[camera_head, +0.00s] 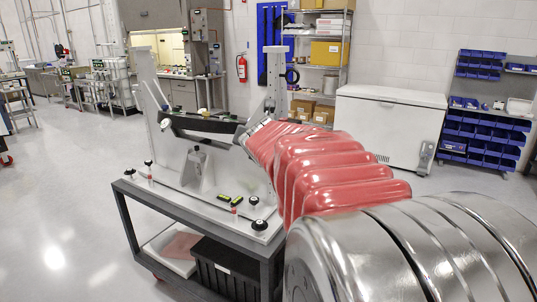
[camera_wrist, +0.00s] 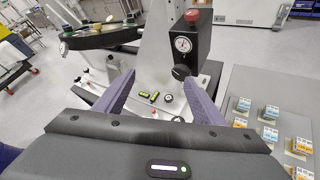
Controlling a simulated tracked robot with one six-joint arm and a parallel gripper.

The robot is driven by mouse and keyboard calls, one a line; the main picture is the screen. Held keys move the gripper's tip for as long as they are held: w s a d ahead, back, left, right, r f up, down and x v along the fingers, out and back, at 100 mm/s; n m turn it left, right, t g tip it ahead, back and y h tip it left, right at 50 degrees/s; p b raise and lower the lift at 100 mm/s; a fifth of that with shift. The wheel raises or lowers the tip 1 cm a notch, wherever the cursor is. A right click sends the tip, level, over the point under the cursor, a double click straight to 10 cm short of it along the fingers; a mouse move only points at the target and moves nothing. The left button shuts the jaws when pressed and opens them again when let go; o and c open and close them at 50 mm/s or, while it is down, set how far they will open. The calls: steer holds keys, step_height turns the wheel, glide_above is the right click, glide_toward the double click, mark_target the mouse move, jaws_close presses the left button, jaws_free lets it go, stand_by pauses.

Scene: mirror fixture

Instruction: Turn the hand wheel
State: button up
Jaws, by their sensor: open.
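In the wrist view, my gripper (camera_wrist: 160,76) is open, its two purple-grey fingers apart with nothing between them. A dark box with a white dial (camera_wrist: 183,44) stands beyond the right finger. A black round knob (camera_wrist: 181,72) is under the dial, close to the right fingertip in the picture; I cannot tell whether this is the hand wheel or whether they touch. The fixture's tilted dark round mirror part (camera_wrist: 92,38) is at upper left. In the head view, the fixture (camera_head: 196,166) stands on a cart; my red-sleeved arm hides its right side and the dial box.
The cart (camera_head: 268,245) has a white top with black knobs (camera_head: 259,225) at its corners and yellow-green levels (camera_head: 223,198). A black crate (camera_head: 222,268) is on its lower shelf. A grey panel with small boxes (camera_wrist: 268,112) is at right in the wrist view. Floor at left is clear.

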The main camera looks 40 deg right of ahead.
steer(key=a+r+n+t+y, duration=0.2)
steer(key=a+r+n, duration=0.1)
steer(key=a+n, duration=0.5)
steer(key=a+r+n+t+y, duration=0.2)
steer(key=a+n, duration=0.5)
steer(key=a, duration=0.1)
steer(key=s+a+f+n+y, duration=0.2)
steer(key=a+n+y, duration=0.1)
steer(key=a+n, duration=0.35)
steer(key=s+a+f+n+y, duration=0.1)
steer(key=s+a+n+y, duration=0.1)
steer(key=a+n, duration=0.45)
steer(key=s+a+f+n+g+y, duration=0.2)
steer(key=s+a+f+n+g, duration=0.3)
steer(key=s+a+f+n, duration=0.4)
steer(key=s+d+f+n+g+h, duration=0.3)
steer(key=s+f+n, duration=0.6)
steer(key=s, duration=0.4)
steer(key=shift+s+d+f+n+g, duration=0.2)
steer(key=shift+d+n+g, duration=0.45)
steer(key=shift+d, duration=0.3)
steer(key=shift+c, duration=0.4)
